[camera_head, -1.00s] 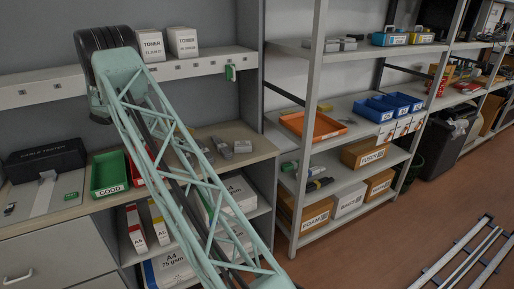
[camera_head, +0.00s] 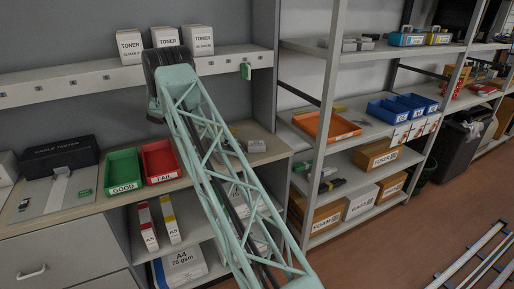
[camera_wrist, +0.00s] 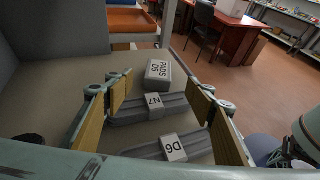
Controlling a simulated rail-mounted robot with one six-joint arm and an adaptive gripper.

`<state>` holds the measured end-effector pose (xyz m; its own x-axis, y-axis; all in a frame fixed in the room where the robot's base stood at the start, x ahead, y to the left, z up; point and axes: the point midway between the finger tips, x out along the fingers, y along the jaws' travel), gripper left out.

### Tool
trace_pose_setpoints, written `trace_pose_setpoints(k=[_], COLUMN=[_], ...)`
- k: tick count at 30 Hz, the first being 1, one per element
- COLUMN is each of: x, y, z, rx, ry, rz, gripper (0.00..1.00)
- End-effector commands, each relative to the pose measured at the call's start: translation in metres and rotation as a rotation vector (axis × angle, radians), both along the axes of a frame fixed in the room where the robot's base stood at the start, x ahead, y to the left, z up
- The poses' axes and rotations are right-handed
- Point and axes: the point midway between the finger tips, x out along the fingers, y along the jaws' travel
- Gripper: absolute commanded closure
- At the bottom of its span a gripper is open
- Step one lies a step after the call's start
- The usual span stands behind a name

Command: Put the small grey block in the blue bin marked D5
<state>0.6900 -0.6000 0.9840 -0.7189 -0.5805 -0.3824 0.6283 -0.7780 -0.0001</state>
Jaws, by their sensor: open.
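The small grey block (camera_wrist: 158,74) has a label reading PADS D5 and lies on the bench top in the wrist view. It also shows in the head view (camera_head: 257,146), near the bench's right end. My gripper (camera_wrist: 162,96) is open, its two wood-coloured pads wide apart. The block stands ahead of it, between the fingers in the picture; I see no contact. In the head view my arm hides the gripper. Three blue bins (camera_head: 384,112) sit on the middle shelf of the rack at right; their labels are too small to read.
Two long grey cartridges labelled N7 (camera_wrist: 130,112) and D6 (camera_wrist: 190,145) lie near the block, below it in the wrist view. An orange tray (camera_head: 326,126) is left of the blue bins. Green (camera_head: 123,170) and red (camera_head: 160,161) bins stand on the bench. Toner boxes (camera_head: 130,44) stand above.

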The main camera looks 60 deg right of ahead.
Motion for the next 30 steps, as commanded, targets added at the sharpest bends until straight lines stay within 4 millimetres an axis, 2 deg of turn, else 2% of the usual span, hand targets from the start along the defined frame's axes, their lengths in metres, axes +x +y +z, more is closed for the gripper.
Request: trace_pose_setpoints(k=[5,21,30], x=[-0.009,-0.054,-0.061], y=[-0.006,-0.044,-0.049], z=[-0.005,-0.029,-0.032], rx=[0.000,0.000,-0.001], ry=[0.001,0.000,-0.001], rz=[-0.002,-0.001,0.000], gripper=[0.50,0.50,0.50])
